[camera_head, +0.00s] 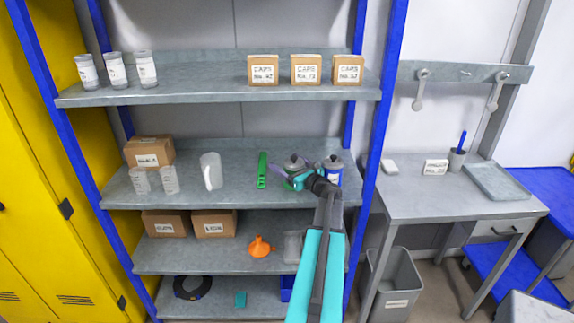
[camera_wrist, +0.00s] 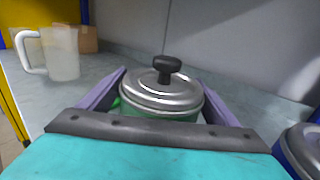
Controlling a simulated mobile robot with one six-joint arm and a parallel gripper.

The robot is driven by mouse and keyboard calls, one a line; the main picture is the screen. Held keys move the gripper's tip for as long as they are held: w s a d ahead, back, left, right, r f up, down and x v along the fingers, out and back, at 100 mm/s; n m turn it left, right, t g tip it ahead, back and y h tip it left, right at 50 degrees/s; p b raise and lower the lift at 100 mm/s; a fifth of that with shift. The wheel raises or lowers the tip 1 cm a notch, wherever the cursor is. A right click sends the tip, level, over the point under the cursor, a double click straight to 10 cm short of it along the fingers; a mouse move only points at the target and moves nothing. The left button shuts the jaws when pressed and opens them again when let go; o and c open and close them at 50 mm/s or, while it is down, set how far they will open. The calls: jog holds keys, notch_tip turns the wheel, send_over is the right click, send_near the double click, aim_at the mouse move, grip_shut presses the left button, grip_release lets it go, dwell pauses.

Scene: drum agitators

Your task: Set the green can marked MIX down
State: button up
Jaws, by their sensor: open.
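The green can (camera_head: 294,161) stands on the middle shelf (camera_head: 232,196), with a silver lid and black knob. In the wrist view the can (camera_wrist: 160,92) is upright between the two purple fingers of my gripper (camera_head: 292,172), with green showing below the lid. My gripper is open, one finger on each side of the can. I cannot tell whether either finger touches it. The can's MIX marking is hidden, and its base is hidden behind my gripper.
A blue can (camera_head: 333,172) stands close on the right, also in the wrist view (camera_wrist: 300,150). A green tool (camera_head: 262,170) and a white jug (camera_head: 210,171) are to the left. The upper shelf (camera_head: 205,92) is overhead; a blue post (camera_head: 382,110) borders the right.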

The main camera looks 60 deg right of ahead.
jog(key=shift+r, duration=0.15)
jog(key=shift+s+a, duration=0.25)
jog(key=shift+s, duration=0.35)
jog(key=b+v, duration=0.5)
jog(key=v, duration=0.5)
jog(key=shift+s+a, duration=0.1)
jog(key=shift+s, duration=0.25)
jog(key=shift+r, duration=0.15)
